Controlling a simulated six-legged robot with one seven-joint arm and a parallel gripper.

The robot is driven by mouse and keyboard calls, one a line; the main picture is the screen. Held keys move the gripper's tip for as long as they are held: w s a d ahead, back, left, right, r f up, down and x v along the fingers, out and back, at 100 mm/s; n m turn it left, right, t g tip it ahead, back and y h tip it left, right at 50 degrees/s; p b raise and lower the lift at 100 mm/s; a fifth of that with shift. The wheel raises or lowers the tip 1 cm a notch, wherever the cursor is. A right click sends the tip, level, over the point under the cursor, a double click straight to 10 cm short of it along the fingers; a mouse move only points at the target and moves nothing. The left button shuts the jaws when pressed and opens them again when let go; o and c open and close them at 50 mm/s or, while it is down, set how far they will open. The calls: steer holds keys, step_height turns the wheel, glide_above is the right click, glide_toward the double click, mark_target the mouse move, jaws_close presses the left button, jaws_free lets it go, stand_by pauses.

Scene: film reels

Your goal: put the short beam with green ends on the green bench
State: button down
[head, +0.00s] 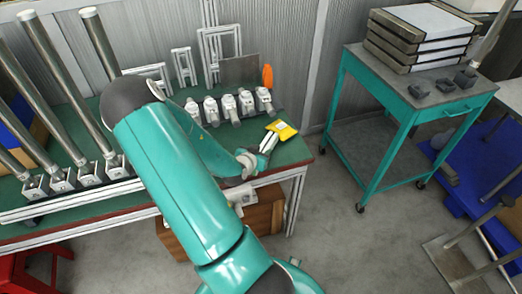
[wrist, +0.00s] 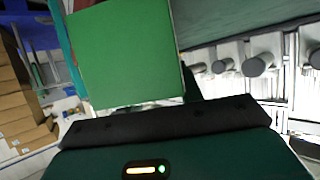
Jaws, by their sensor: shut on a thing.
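The green bench (head: 300,150) is at the left and centre of the head view, with its dark green top. My gripper (head: 250,163) is at its front right corner, seen small at the end of my teal arm. In the wrist view a flat bright green square, the green end of the short beam (wrist: 125,55), fills the upper left close to the camera. My gripper is shut on the beam. Its fingertips are hidden in the wrist view, and the rest of the beam cannot be made out clearly in the head view.
Several metal clamps (head: 228,105) stand in a row along the bench, with long tubes (head: 62,80) at its left. A yellow object (head: 281,130) and an orange one (head: 267,76) are at its right. A teal cart (head: 400,104) stands apart, across bare floor.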

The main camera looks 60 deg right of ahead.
steer(key=shift+f, duration=0.25)
steer(key=c, duration=0.8)
jaws_free()
steer(key=shift+c, duration=0.2)
steer(key=shift+a, duration=0.1)
